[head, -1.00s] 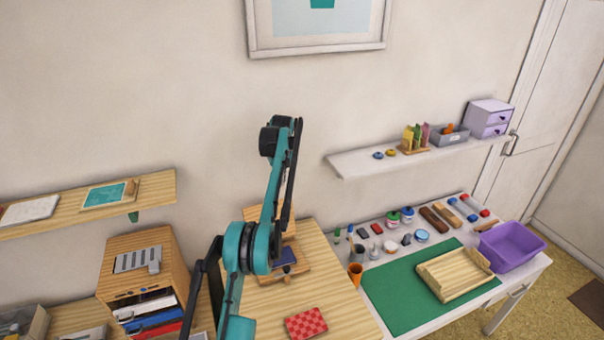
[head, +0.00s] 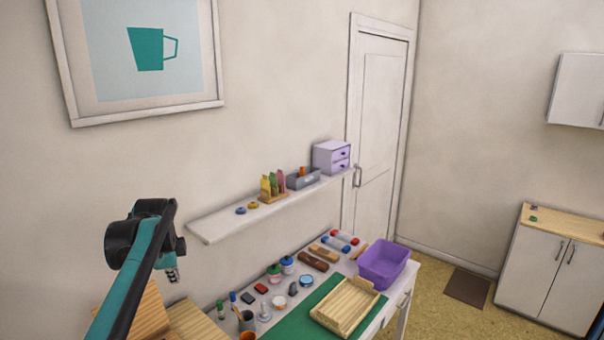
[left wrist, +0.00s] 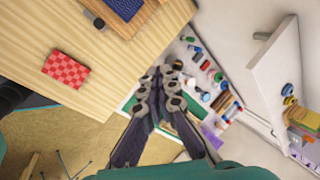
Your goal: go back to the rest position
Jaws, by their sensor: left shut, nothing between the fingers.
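My left arm rises at the lower left of the head view. The tip of my left gripper (head: 173,276) shows small beside the arm there. In the left wrist view my left gripper (left wrist: 164,74) is shut and empty, its fingers together. Below it lie the wooden table edge and the white table with its small items, apart from the fingers. My right gripper is in neither view.
The white table (head: 395,312) carries a green mat (head: 291,327), a wooden tray (head: 345,306), a purple bin (head: 384,263) and several small items. A wall shelf (head: 215,222) hangs above. A red checkered piece (left wrist: 65,70) lies on the wooden table (left wrist: 125,58).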

